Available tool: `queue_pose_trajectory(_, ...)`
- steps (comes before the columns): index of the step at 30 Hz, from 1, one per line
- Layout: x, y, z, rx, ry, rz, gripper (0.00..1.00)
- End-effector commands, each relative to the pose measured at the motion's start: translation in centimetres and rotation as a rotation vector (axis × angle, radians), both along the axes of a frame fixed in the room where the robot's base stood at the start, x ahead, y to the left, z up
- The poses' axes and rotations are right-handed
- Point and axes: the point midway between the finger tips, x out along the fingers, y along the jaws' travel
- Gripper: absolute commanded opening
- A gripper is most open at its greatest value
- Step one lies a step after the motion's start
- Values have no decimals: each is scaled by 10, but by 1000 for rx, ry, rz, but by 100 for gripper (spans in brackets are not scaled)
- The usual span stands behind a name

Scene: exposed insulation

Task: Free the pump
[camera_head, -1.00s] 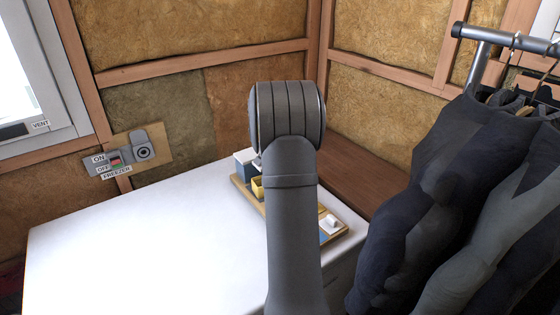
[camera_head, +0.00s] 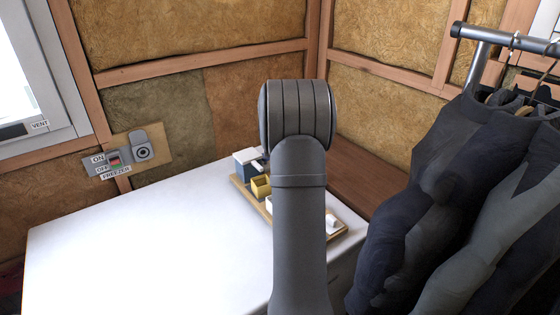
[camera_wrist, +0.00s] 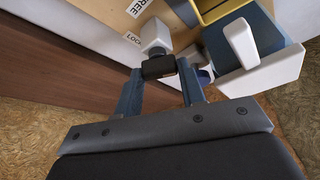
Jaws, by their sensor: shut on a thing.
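A blue box-like unit with white parts, probably the pump (camera_wrist: 240,45), is at the upper right of the wrist view. It also shows at the tray's far end in the head view (camera_head: 248,162). A wooden board bears the labels FREE (camera_wrist: 137,6) and LOCK (camera_wrist: 132,39). Beside LOCK is a white knob (camera_wrist: 156,36) with a dark block (camera_wrist: 158,67) below it. My gripper (camera_wrist: 160,70) is shut on the dark block, its two blue-grey fingers on either side. In the head view my arm hides the gripper.
The wooden tray (camera_head: 243,193) stands on a white top (camera_head: 150,240) and holds a yellow box (camera_head: 261,186) near the blue unit. A brown ledge (camera_head: 365,175) runs behind. Dark clothes (camera_head: 430,200) hang at right. The white top's left part is clear.

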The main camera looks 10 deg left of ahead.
Motion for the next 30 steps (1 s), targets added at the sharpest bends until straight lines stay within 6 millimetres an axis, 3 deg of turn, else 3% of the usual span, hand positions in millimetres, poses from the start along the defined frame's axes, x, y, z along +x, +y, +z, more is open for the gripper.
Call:
queue_pose_trajectory(8,0,0,0,-1,0,5,14)
queue_pose_trajectory(9,0,0,0,-1,0,5,38)
queue_pose_trajectory(12,0,0,0,-1,0,4,58)
queue_pose_trajectory(23,-1,0,4,0,0,3,58)
queue_pose_trajectory(30,-15,-4,40,0,-4,3,58)
